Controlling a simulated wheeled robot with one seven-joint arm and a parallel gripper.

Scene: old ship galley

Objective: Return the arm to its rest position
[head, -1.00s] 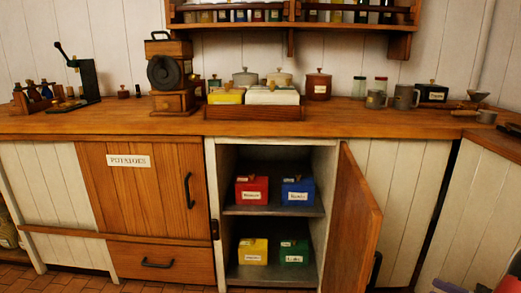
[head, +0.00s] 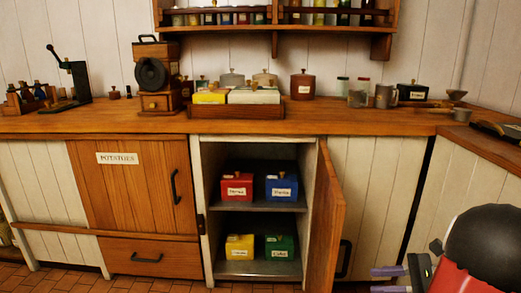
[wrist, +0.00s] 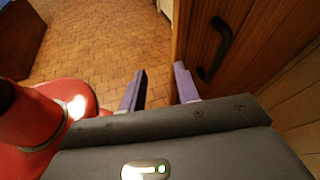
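My gripper (head: 376,280) is at the lower right of the head view, in front of the lower cupboards and to the right of the open cupboard door (head: 329,215). Its two purple fingers also show in the wrist view (wrist: 160,72). They are apart, with nothing between them but a view of the floor. My red and black arm links show behind the gripper. In the wrist view, a wooden panel with a black handle (wrist: 216,50) stands close to the right finger; I cannot tell if they touch.
The open cupboard holds a red box (head: 237,187) and a blue box (head: 282,188) above, a yellow box (head: 240,247) and a green box (head: 279,247) below. The wooden counter (head: 350,122) carries a grinder (head: 157,75) and jars. Tiled floor (wrist: 105,40) is open beyond my fingers.

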